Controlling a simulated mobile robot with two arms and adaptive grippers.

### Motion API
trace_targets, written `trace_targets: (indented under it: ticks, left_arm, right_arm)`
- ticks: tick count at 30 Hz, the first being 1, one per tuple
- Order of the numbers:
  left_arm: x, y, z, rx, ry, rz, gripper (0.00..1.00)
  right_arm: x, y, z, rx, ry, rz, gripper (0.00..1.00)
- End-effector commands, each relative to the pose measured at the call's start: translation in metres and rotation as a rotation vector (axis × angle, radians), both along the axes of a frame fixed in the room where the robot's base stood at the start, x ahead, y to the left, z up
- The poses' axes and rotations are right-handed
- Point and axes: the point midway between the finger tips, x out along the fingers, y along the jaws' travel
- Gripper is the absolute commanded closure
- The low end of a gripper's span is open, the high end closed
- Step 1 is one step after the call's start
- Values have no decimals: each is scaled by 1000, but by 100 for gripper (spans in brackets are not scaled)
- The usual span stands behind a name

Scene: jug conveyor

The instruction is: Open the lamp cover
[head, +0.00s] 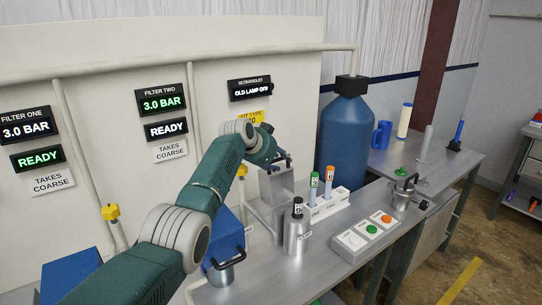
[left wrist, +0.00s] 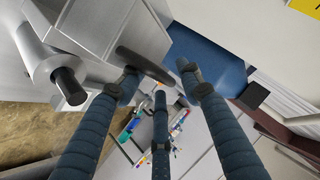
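A grey metal housing (head: 276,187) stands on the bench below the ultraviolet display, which reads "OLD LAMP OFF". I take it for the lamp housing; its cover is not clearly distinct. My left gripper (head: 283,160) is at the top of this housing. In the left wrist view, a dark bar-like handle (left wrist: 146,66) juts out beside a grey box (left wrist: 108,30). The fingers of my left gripper (left wrist: 160,82) are spread apart, with the bar between and just beyond their tips. Whether a finger touches the bar is unclear. My right gripper is not in view.
A rack (head: 320,206) with green-topped and orange-topped tubes stands right of the housing, near a steel canister (head: 297,232). A button box (head: 364,238) sits in front. A large blue tank (head: 343,145) stands behind. A steel jug (head: 403,192) is further right.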

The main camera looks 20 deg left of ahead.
Motion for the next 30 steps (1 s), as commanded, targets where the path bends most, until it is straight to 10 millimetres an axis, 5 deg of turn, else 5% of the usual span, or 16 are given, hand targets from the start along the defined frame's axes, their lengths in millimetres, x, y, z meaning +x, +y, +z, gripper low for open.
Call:
trace_targets:
  ticks: [21,30]
  left_arm:
    - [-75,20,65,3,-6,3,63]
    - [-87,23,75,1,-3,2,63]
  right_arm:
    - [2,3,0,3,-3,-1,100]
    - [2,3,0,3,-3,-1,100]
